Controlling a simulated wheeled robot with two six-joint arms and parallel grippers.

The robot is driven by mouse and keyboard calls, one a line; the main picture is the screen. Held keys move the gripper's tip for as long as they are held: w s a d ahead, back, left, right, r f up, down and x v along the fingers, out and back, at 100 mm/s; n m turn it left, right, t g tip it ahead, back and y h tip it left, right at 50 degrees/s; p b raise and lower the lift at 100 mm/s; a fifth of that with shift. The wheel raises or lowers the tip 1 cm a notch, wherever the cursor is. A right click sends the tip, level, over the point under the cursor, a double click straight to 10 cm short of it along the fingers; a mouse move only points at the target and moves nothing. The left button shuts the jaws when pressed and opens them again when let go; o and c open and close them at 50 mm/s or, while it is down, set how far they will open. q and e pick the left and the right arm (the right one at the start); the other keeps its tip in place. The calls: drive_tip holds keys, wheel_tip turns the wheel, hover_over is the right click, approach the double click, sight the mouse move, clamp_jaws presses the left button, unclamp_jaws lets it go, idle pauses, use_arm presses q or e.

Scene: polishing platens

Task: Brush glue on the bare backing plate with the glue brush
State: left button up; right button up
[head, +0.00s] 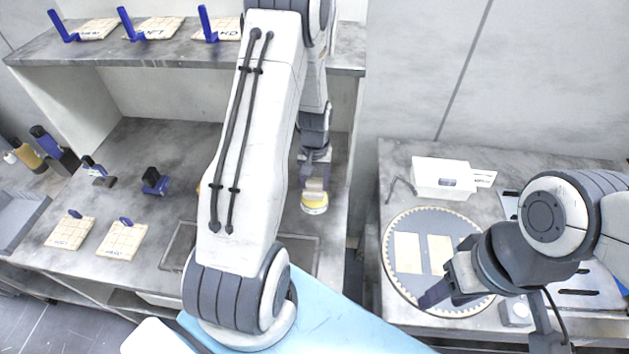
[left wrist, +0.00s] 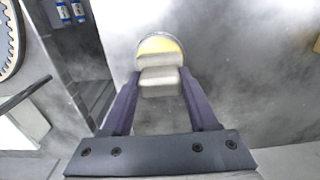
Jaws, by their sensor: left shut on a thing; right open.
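My left gripper (head: 316,186) reaches down over the right part of the left bench. In the left wrist view its fingers (left wrist: 160,105) are shut on a beige block, which looks like the handle of the glue brush (left wrist: 158,82). Just beyond it is a round yellow thing with a pale rim, perhaps a glue pot (left wrist: 160,44); it also shows in the head view (head: 314,206). I cannot tell whether brush and pot touch. The bristles are hidden. My right gripper (head: 436,296) is open, above the lower edge of the toothed disc. I cannot identify the bare backing plate for sure.
The toothed disc (head: 401,292) on the right bench bears two cream rectangles. A white box (head: 440,178) stands behind it. Two gridded tiles with blue handles lie on the left bench (head: 160,130); more stand on the shelf. My left arm hides much of a dark-framed rectangle (head: 176,246).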

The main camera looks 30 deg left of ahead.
sight(314, 180)
use_arm(q)
drive_tip(key=shift+f+b, duration=0.3)
drive_tip(key=shift+f, duration=0.2)
idle(1.1)
drive_tip(key=shift+r, duration=0.1)
wheel_tip(314, 180, up, 7)
drive_tip(key=p, duration=0.5)
drive_tip(key=shift+p, duration=0.4)
idle(0.4)
